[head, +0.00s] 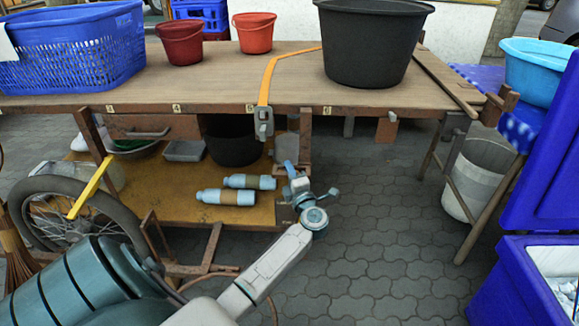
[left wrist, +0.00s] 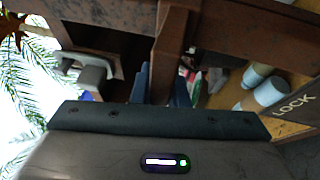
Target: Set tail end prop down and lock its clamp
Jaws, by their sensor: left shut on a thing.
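My left gripper (head: 292,172) is below the front edge of the workbench (head: 200,70), at a brown upright post (head: 306,128) that looks like the prop. In the left wrist view the blue fingers (left wrist: 162,85) are shut around this rusty brown post (left wrist: 172,40), one on each side. The post rises to a brown crosswise beam (left wrist: 240,30). Its lower end is hidden behind my gripper in the head view. The word LOCK (left wrist: 293,105) shows at the right of the left wrist view. I cannot make out the clamp. My right gripper is not in view.
An orange strap with a grey buckle (head: 264,125) hangs over the bench's front edge. Two blue-and-tan bottles (head: 226,197) lie on the lower shelf (head: 262,213). A wheel (head: 60,215) stands at the left. A blue bin (head: 520,285) is at the right. Open paving (head: 380,240) lies between.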

